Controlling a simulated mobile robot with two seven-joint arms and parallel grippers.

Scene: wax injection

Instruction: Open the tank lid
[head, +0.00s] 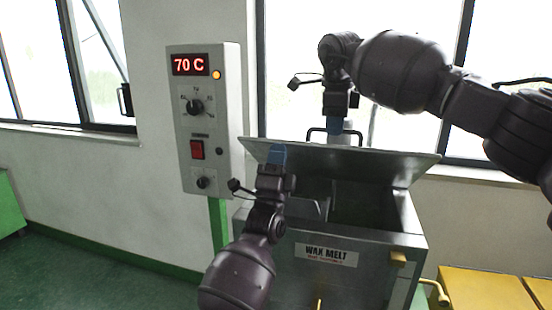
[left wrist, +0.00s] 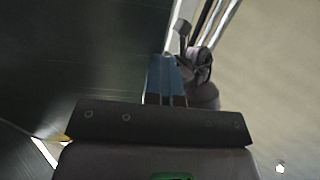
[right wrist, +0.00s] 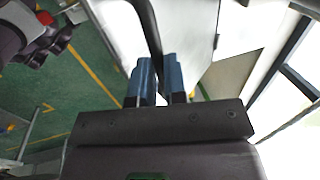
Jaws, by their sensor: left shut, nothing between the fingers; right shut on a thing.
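The metal wax tank (head: 385,275) stands at centre right in the head view, with a "WAX MELT" label (head: 326,254) on its front. Its lid (head: 395,165) is tilted up, and the dark inside of the tank shows below it. The lid's handle (head: 317,130) shows above the lid's top edge. My right gripper (head: 337,127) is behind that edge, shut on the handle, whose dark bar (right wrist: 147,22) runs between the blue fingers in the right wrist view. My left gripper (head: 277,154) is shut and empty, in front of the lid's left part; its blue fingers (left wrist: 165,80) show together in the left wrist view.
A control panel (head: 205,120) reading 70 C stands left of the tank on a green post (head: 217,230). Yellow boxes (head: 485,288) stand at lower right. Windows and a wall are behind the tank. Green floor (head: 90,270) is free at left.

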